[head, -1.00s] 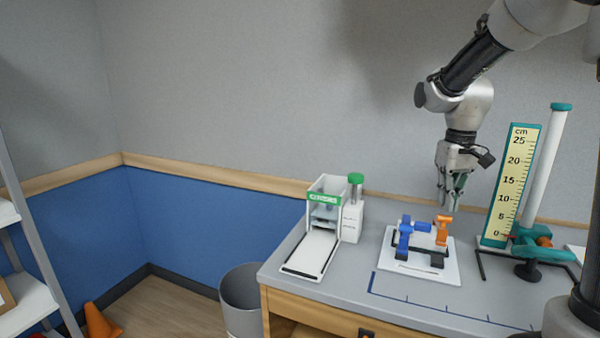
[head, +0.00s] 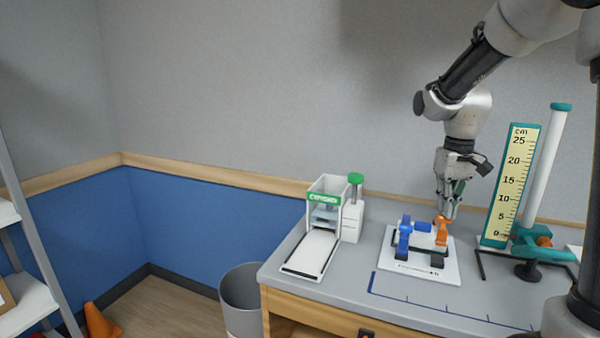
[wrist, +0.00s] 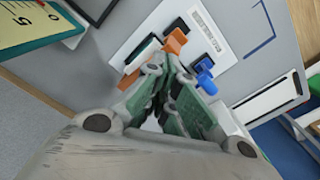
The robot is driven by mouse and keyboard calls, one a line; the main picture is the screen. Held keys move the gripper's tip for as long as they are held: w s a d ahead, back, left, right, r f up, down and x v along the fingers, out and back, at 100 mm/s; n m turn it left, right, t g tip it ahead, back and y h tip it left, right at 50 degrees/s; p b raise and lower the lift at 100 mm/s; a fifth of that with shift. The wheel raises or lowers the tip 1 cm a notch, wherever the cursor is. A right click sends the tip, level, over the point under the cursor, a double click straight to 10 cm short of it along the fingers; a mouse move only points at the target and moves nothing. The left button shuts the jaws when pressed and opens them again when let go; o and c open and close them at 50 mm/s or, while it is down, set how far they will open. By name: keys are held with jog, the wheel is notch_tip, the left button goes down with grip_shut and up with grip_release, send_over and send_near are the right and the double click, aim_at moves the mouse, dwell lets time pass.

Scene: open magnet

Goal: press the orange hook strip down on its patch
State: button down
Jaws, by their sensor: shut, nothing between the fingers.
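The orange hook strip (head: 442,236) stands on the right part of a white board (head: 452,274), over a black patch (head: 435,258). It also shows in the wrist view (wrist: 174,42), partly hidden by my fingers. My gripper (head: 447,216) is shut and empty, pointing down at the top of the orange strip. From these views I cannot tell whether the fingertips touch it. In the wrist view my gripper (wrist: 172,62) has its tips close beside the orange piece. A blue strip (head: 405,238) stands on the left of the board, with a blue part reaching toward the orange one.
A tall centimetre scale (head: 511,185) and a white tube on a teal stand (head: 541,165) rise close to the right of my gripper. A white and green device (head: 325,215) stands at the left. The grey table (head: 365,272) is clear in front.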

aim_at(444, 217)
jog(key=shift+f, duration=1.7)
jog(key=shift+r, duration=4.1)
jog(key=shift+w, duration=0.1)
jog(key=s+d+r+m+t, duration=0.1)
jog(key=s+t, duration=0.3)
jog(key=s, duration=1.8)
jog(key=shift+s+r, duration=0.4)
jog(key=shift+r, duration=0.15)
